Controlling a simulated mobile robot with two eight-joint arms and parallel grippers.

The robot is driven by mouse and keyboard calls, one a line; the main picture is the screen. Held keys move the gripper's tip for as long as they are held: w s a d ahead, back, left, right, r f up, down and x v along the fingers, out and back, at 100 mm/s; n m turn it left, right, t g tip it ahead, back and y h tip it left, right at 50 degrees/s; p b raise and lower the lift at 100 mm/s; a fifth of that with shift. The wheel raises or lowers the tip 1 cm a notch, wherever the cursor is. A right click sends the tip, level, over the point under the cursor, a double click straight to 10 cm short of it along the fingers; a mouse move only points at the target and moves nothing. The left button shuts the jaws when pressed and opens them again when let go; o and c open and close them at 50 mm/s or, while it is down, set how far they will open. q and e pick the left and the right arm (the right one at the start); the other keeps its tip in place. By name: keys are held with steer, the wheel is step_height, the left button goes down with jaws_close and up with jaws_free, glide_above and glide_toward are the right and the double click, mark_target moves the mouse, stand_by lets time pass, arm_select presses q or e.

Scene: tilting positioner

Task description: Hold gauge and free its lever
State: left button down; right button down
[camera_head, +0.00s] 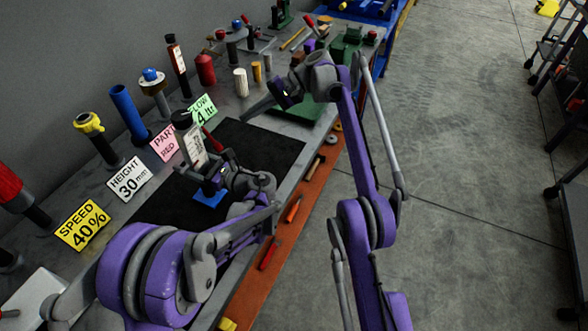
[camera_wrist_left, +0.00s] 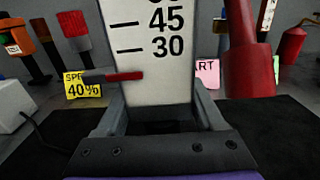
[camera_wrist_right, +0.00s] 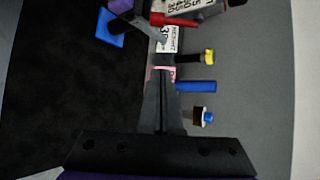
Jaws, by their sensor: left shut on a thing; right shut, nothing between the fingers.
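The gauge (camera_head: 194,148), a white scale plate with a dark top, stands over the black mat in the head view. Its plate fills the middle of the left wrist view (camera_wrist_left: 150,60), with a red pointer (camera_wrist_left: 125,76) below the 30 mark. My left gripper (camera_head: 213,182) is shut on its lower part, one finger on each side. The red lever (camera_head: 212,140) is at the gauge's right side; it also shows in the right wrist view (camera_wrist_right: 172,19). My right gripper (camera_head: 256,106) is shut and empty, above the mat and apart from the lever.
A blue pad (camera_head: 209,197) lies on the black mat (camera_head: 262,142). Yellow, pink and green signs stand along the bench, with a blue post (camera_head: 128,112) and other posts behind. A green machine (camera_head: 300,108) is beyond the mat. Tools lie on the orange front shelf (camera_head: 285,232).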

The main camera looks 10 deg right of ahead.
steer(key=s+r+n+t+h, duration=0.3)
steer(key=s+r+n+t, duration=0.15)
steer(key=s, duration=0.45)
steer(key=s+d+f+m+t+h, duration=0.1)
steer(key=s+d+f+h, duration=0.2)
steer(key=s+d, duration=0.6)
step_height(320, 180, down, 3)
steer(key=shift+s+d+r+m+h, duration=0.2)
steer(key=shift+s+d+m+h, duration=0.15)
steer(key=shift+s, duration=0.75)
steer(key=c, duration=1.5)
jaws_free()
steer(key=shift+c, duration=0.2)
